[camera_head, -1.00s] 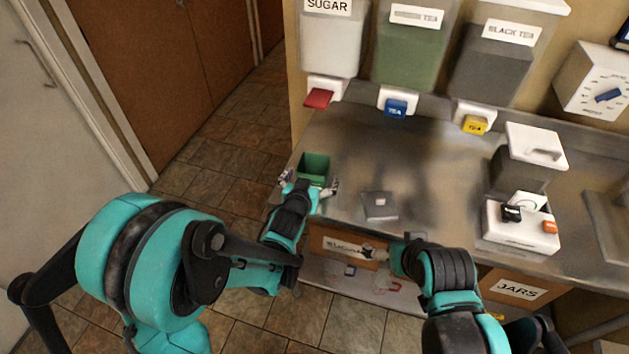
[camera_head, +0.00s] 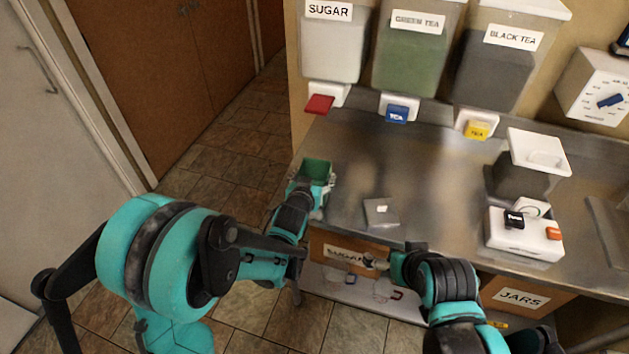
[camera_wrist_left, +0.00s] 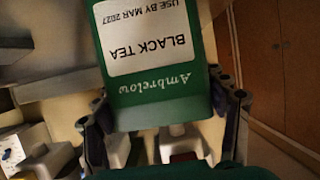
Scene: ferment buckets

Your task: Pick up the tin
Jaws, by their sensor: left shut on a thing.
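The tin (camera_head: 316,170) is a green, square, open-topped box at the counter's left end in the head view. My left gripper (camera_head: 311,187) is shut on it, with fingers on opposite sides. In the left wrist view the tin (camera_wrist_left: 158,108) fills the upper middle, its white "BLACK TEA" label appearing upside down between the fingers (camera_wrist_left: 167,118). I cannot tell whether its base touches the counter. My right gripper (camera_head: 376,262) is low in front of the counter, by the "SUGAR" drawer; its fingers are too small to read.
A flat grey square piece (camera_head: 381,212) lies on the metal counter (camera_head: 425,185), right of the tin. Sugar (camera_head: 333,50), green tea (camera_head: 412,55) and black tea (camera_head: 497,70) dispensers hang behind. A white scale (camera_head: 520,236) stands right. The counter's middle is clear.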

